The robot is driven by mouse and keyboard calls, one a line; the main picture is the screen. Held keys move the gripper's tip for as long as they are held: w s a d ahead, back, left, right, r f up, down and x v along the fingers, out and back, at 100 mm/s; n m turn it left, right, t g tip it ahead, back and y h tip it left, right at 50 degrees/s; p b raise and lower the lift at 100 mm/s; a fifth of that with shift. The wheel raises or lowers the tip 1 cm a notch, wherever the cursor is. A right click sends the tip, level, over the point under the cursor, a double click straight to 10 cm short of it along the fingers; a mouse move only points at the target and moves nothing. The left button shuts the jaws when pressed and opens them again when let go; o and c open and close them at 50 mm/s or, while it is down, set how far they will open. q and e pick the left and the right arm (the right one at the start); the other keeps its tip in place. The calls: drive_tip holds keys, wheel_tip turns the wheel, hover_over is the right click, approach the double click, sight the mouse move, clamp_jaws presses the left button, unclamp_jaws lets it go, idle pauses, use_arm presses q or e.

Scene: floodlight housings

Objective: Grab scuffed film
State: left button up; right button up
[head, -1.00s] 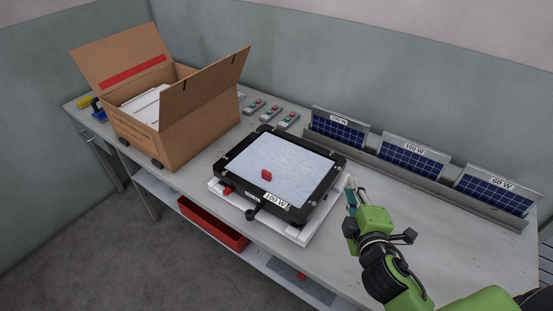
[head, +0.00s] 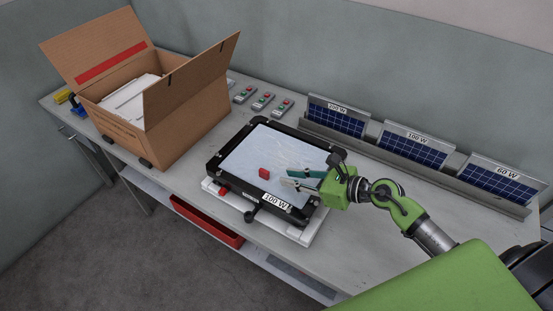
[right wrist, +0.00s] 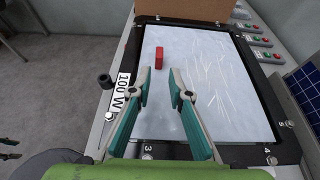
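The scuffed film (head: 276,152) lies flat over the face of the black floodlight housing (head: 223,166) marked 100 W. White scratches show on it, clearest in the right wrist view (right wrist: 205,85). A red tab (head: 264,173) stands on the film; in the right wrist view the tab (right wrist: 159,55) is ahead of my fingers, a little left. My right gripper (head: 288,179) is open and empty above the near right part of the film, its fingers pointing toward the tab; it also shows in the right wrist view (right wrist: 159,87).
The housing rests on a white base on the grey table (head: 345,255). An open cardboard box (head: 185,125) stands at left. Small red-and-green button boxes (head: 263,101) and a rack of solar panels (head: 413,148) line the back. A red bin (head: 207,222) sits on the shelf below.

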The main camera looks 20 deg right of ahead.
sight(267, 172)
drive_tip(key=x, duration=0.5)
drive_tip(key=shift+w+a+p, duration=0.1)
drive_tip(key=shift+w+p, duration=0.05)
drive_tip(key=shift+p, duration=0.2)
drive_tip(key=shift+w+a+p, duration=0.3)
drive_tip(key=shift+w+a, duration=0.05)
drive_tip(key=p+x, duration=0.1)
drive_tip(key=x, duration=0.2)
drive_tip(key=shift+w+a, duration=0.15)
drive_tip(key=shift+a, duration=0.05)
drive_tip(key=shift+w+a+f, duration=0.3)
drive_tip(key=shift+w, duration=0.1)
clamp_jaws()
